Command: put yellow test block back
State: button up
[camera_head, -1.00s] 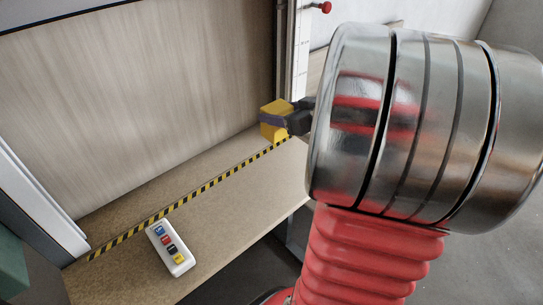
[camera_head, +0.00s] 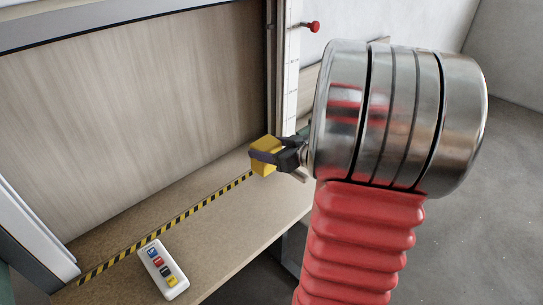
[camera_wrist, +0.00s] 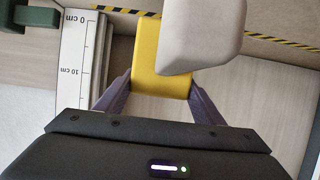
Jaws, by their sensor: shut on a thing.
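The yellow test block (camera_head: 265,158) is in my gripper (camera_head: 264,155), near the right end of a wooden bench, by the shutter's right post. A dark finger lies across the block's near side in the head view. In the wrist view the yellow block (camera_wrist: 158,75) sits between the two purple fingers of my gripper (camera_wrist: 160,88). A pale rounded piece (camera_wrist: 200,35) covers part of the block there; I cannot tell what it is. In the head view I cannot tell whether the block touches the bench.
A yellow-black strip (camera_head: 165,230) runs along the bench (camera_head: 225,215). A white button box (camera_head: 163,269) lies at its front left. A wood-grain shutter panel (camera_head: 130,120) stands behind. A centimetre scale (camera_wrist: 82,60) shows in the wrist view.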

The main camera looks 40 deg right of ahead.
jog(key=shift+f, duration=0.1)
jog(key=shift+f, duration=1.75)
jog(key=shift+f, duration=0.1)
jog(key=o, duration=1.2)
jog(key=shift+s+r, duration=0.25)
jog(key=shift+s, duration=0.1)
jog(key=v, duration=1.1)
jog(key=shift+s+r, duration=0.1)
jog(key=shift+s, duration=0.05)
